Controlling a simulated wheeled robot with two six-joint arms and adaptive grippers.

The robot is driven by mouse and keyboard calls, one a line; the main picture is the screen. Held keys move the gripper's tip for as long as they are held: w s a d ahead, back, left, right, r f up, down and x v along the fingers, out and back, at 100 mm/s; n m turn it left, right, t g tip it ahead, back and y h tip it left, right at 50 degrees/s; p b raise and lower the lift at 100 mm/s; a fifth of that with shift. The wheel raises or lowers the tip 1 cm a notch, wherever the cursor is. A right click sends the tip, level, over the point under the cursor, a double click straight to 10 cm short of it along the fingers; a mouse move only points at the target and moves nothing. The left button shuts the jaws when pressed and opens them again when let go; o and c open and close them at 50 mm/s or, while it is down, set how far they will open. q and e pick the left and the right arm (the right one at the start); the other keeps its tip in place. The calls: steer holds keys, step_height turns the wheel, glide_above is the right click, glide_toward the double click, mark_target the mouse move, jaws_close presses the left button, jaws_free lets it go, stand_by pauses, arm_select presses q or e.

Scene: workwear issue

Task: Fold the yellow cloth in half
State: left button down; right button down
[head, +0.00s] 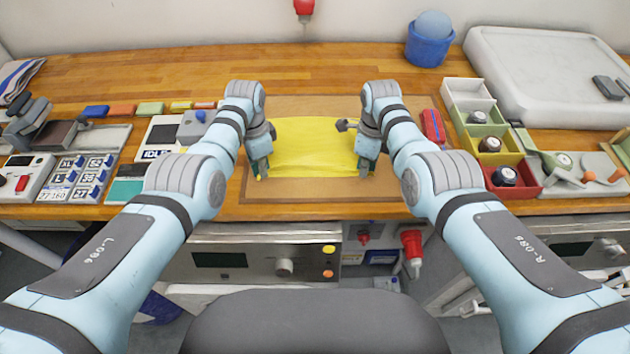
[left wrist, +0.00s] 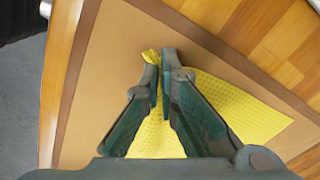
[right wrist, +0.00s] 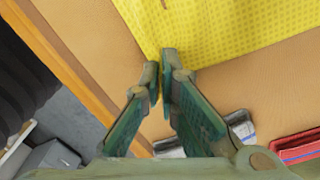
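The yellow cloth (head: 310,150) lies spread on a brown mat (head: 310,191) on the wooden bench, its near edge towards me. My left gripper (head: 260,172) is at its near left corner. In the left wrist view the fingers (left wrist: 158,58) are shut with a bit of yellow cloth (left wrist: 238,108) poking out at the tips. My right gripper (head: 364,168) is at the near right corner. In the right wrist view its fingers (right wrist: 160,62) are shut, and the corner of the cloth (right wrist: 220,30) runs in between the tips. My grippers hide both near corners in the head view.
Bins (head: 490,145) with small parts and a red item (head: 433,127) stand right of the mat. Devices and a labelled key panel (head: 83,178) are at the left. A blue bucket (head: 428,45) and a white case (head: 545,75) are behind. The bench behind the mat is mostly clear.

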arm_select(q)
steer(key=shift+s+f, duration=0.15)
arm_select(e)
steer(key=shift+s+f, duration=0.1)
